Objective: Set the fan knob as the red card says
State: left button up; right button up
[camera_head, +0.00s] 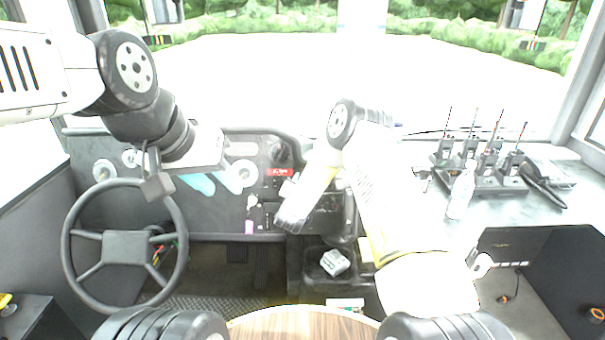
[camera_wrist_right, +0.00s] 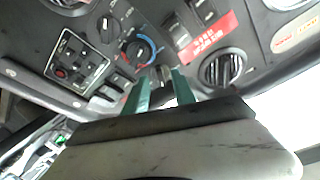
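The red card (camera_wrist_right: 207,37) with white print is on the dashboard in the right wrist view; its text is too small to read surely. It also shows in the head view (camera_head: 279,172). Left of it are a round dial (camera_wrist_right: 138,51) with a blue and red arc and a plain black knob (camera_wrist_right: 108,28); I cannot tell which is the fan knob. My right gripper (camera_wrist_right: 162,72) is open, its teal fingers apart just below the dial and apparently touching neither knob. My left gripper (camera_head: 225,190) is open and empty before the dashboard, left of the card.
The steering wheel (camera_head: 125,233) stands below my left arm. Radios (camera_head: 480,170) and a clear bottle (camera_head: 460,192) stand on the right counter.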

jog(key=s, duration=0.6)
jog(key=shift+a+r, duration=0.3)
jog(key=shift+r, duration=0.15)
jog(key=s+d+r+n+g+y, duration=0.2)
jog(key=s+r+n+y, duration=0.1)
jog(key=r, duration=0.9)
jog(key=s+d+r+n+g+y, duration=0.2)
jog(key=s+r, duration=0.2)
jog(key=r, duration=0.8)
jog(key=s+d+r+n+g, duration=0.1)
jog(key=s+d, duration=0.3)
jog(key=s, duration=0.6)
jog(key=s+d+r+g, duration=0.1)
jog(key=s+d+g, duration=0.2)
jog(key=s, duration=0.8)
jog(key=s+d+r+n+g, duration=0.1)
jog(key=s+d, duration=0.3)
jog(key=s, duration=0.7)
jog(key=shift+s+d+r+n+g+h, duration=0.3)
jog(key=shift+r+g+h, duration=0.1)
jog(key=shift+r+g, duration=0.15)
